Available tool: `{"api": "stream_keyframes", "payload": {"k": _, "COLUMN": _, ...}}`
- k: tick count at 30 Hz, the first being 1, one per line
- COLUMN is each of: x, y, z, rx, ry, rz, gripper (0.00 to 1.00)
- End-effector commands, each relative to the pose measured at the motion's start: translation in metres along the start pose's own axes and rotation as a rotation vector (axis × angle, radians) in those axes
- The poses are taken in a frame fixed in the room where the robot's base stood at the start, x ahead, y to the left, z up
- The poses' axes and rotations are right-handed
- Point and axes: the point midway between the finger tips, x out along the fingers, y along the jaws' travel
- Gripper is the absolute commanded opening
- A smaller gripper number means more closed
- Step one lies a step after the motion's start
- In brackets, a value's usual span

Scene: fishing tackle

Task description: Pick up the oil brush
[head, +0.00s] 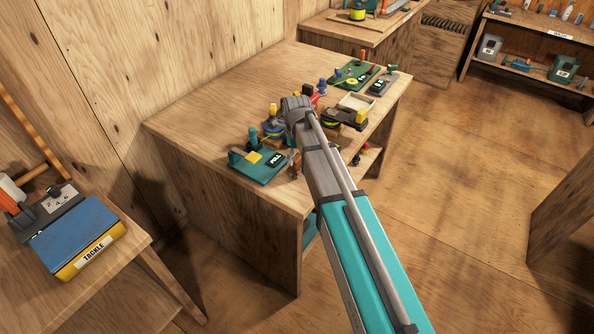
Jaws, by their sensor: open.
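My arm reaches from the lower right over the wooden workbench (210,118). Its grey wrist end is above the cluster of tackle in the middle of the bench. My gripper's fingers do not show, as the arm hides that spot. I cannot pick out the oil brush for sure among the small items. A small brown item (294,164) stands at the near edge beside the arm, too small to identify. Other parts of the cluster are hidden behind the arm.
A teal board (256,172) with a yellow block lies left of the arm. A green board (350,76), a shallow wooden tray (357,102) and several small tools lie farther back. The bench's left part is clear. A blue-topped tackle box (75,235) sits on another table.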

Motion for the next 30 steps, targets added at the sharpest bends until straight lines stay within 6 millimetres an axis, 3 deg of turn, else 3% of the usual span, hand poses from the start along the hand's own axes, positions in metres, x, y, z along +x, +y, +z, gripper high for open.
{"api": "stream_keyframes", "payload": {"k": 6, "x": 0.0146, "y": 0.0001, "z": 0.0000, "rx": 0.000, "ry": 0.000, "rz": 0.000, "gripper": 1.00}}
{"api": "stream_keyframes", "payload": {"k": 26, "x": 0.0151, "y": 0.0001, "z": 0.0001, "rx": 0.000, "ry": 0.000, "rz": 0.000, "gripper": 1.00}}
{"api": "stream_keyframes", "payload": {"k": 30, "x": 0.0151, "y": 0.0001, "z": 0.0001, "rx": 0.000, "ry": 0.000, "rz": 0.000, "gripper": 0.78}}
